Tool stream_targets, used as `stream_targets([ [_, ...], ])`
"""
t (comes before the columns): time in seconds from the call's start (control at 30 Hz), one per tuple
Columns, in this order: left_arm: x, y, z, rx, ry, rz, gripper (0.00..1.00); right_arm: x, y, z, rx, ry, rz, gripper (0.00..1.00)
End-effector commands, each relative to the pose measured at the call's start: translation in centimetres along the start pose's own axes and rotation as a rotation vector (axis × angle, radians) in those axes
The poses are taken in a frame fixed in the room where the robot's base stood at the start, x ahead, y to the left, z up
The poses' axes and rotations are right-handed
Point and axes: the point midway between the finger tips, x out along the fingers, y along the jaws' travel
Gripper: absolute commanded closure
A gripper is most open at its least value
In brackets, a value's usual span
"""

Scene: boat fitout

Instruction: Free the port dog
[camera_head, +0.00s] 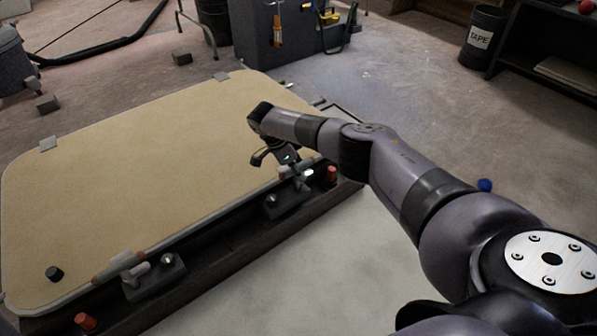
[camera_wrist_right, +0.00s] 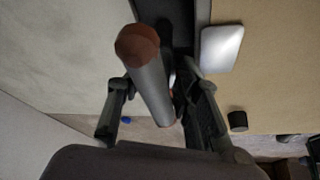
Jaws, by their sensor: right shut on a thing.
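A tan hatch panel (camera_head: 150,160) lies in a dark frame. Two dogs sit along its near edge: a left dog (camera_head: 140,272) with a pale handle and reddish tip, and a right dog (camera_head: 290,202). My right gripper (camera_head: 291,168) is at the right dog, partly hiding it. In the right wrist view the right gripper (camera_wrist_right: 155,88) is shut on a grey dog handle (camera_wrist_right: 152,88) with a brown-red tip. The fingers lie on either side of it. I cannot tell from the pictures whether this handle has turned. My left gripper is not in view.
Orange-red posts (camera_head: 332,175) stand near the dogs. The pale floor in front is clear.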

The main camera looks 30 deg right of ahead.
Motion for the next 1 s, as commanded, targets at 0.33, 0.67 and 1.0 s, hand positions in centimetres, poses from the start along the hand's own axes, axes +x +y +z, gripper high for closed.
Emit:
stream_targets([
  [0.33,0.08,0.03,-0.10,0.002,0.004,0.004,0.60,-0.81,-0.36,0.79,0.004,-0.021,-0.013,0.97],
  [0.67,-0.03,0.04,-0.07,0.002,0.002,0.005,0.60,-0.64,-0.28,0.61,0.003,-0.017,-0.010,0.52],
  [1.0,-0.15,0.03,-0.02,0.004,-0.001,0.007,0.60,-0.77,-0.20,0.30,0.003,-0.009,-0.006,0.52],
])
